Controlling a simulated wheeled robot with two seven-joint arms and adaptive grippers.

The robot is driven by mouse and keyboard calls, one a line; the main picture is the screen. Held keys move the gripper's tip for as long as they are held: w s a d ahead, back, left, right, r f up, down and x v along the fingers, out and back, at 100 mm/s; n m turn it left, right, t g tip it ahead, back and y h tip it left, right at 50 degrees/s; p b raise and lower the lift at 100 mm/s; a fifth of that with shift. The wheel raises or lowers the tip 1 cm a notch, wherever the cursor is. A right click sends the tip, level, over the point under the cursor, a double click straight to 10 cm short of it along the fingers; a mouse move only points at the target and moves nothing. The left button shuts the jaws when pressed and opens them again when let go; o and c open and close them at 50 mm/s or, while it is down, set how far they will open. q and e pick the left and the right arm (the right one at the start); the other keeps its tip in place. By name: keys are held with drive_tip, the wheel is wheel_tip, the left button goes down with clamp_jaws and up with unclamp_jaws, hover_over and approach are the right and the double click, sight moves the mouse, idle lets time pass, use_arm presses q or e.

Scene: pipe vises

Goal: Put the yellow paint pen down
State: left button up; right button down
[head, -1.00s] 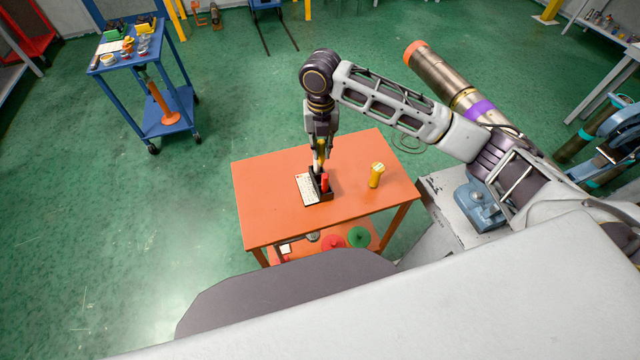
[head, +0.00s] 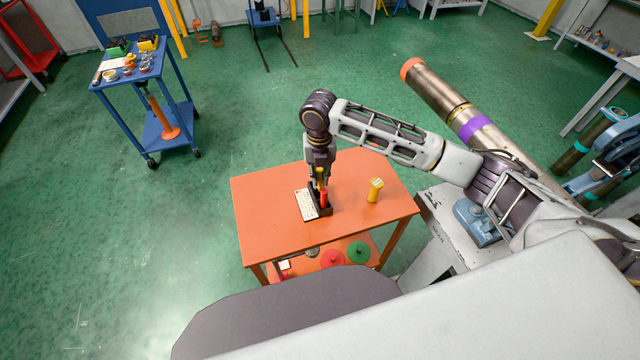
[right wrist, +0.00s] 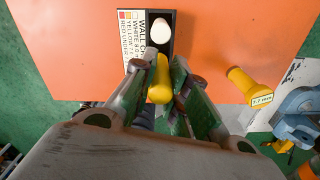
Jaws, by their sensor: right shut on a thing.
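The yellow paint pen (right wrist: 160,82) is upright between the fingers of my right gripper (head: 320,178), which is shut on it. In the head view the pen (head: 320,180) is just above or in the black holder (head: 327,210) on the orange table; I cannot tell whether its lower end touches the holder. A red pen (head: 324,199) stands in the holder beside it. In the right wrist view a white rounded pen end (right wrist: 160,30) shows beyond the yellow pen. My left gripper is not in view.
A printed colour card (head: 305,204) lies along the holder's left side. A yellow thickness gauge (head: 375,190) stands to the right on the orange table (head: 270,230). The table's left part is clear. A blue cart (head: 150,90) stands farther back.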

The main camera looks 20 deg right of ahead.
sight(320, 184)
drive_tip(key=shift+f, duration=2.5)
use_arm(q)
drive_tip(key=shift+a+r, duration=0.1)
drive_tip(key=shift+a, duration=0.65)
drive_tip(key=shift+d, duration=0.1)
use_arm(e)
drive_tip(key=shift+f, duration=0.15)
drive_tip(key=c, duration=1.4)
unclamp_jaws()
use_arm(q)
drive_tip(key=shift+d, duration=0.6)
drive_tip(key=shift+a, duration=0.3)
